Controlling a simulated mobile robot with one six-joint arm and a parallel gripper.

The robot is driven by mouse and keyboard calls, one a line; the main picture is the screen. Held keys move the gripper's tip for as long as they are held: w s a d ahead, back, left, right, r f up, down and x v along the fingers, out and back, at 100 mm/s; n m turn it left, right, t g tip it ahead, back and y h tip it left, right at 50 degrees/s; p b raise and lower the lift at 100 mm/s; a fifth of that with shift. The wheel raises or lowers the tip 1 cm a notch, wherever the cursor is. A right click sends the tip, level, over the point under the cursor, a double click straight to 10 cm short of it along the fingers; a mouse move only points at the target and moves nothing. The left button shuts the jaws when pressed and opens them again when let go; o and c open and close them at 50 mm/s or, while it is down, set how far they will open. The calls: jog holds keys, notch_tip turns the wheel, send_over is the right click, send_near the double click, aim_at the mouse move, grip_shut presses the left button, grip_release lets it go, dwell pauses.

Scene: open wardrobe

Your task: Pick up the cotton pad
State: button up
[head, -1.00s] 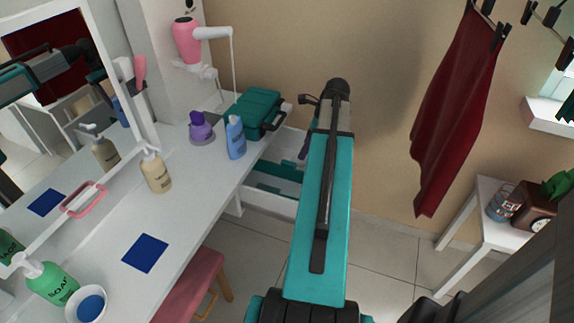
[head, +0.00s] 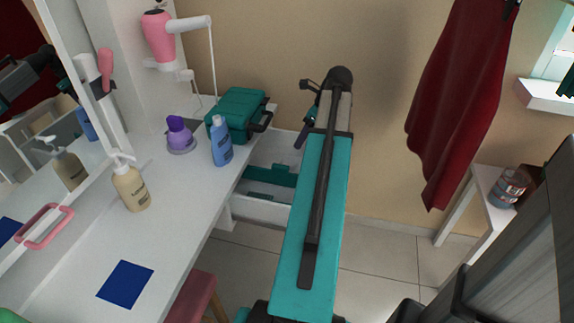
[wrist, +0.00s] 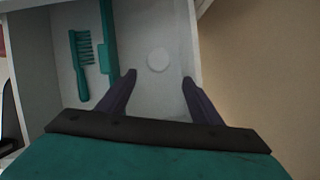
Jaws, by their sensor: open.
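The cotton pad (wrist: 158,60) is a small round white disc on the floor of the open white drawer, seen in the wrist view. My gripper (wrist: 158,76) is open, its two dark fingers pointing into the drawer with the pad between and slightly beyond the tips in the picture. Nothing is held. In the head view my gripper (head: 304,132) is partly hidden by my teal arm, over the right part of the open drawer (head: 262,210). The pad is not visible in the head view.
A teal comb (wrist: 82,62) and a longer teal item (wrist: 108,45) lie left of the pad in the drawer. A red cloth (head: 462,100) hangs at right.

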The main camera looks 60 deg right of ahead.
jog(key=shift+w, duration=0.1)
jog(key=b, duration=0.1)
send_over(289, 162)
jog(key=s, duration=0.3)
jog(key=shift+w+d+f, duration=0.1)
jog(key=shift+d+f, duration=0.05)
jog(key=shift+f, duration=1.85)
jog(key=shift+w+d+f, duration=0.1)
jog(key=shift+d+f, duration=0.05)
jog(key=shift+f, duration=1.85)
jog(key=shift+f, duration=0.15)
jog(key=shift+b+x, duration=0.7)
jog(key=shift+x, duration=1.8)
jog(key=shift+a, duration=0.1)
jog(key=c, duration=0.8)
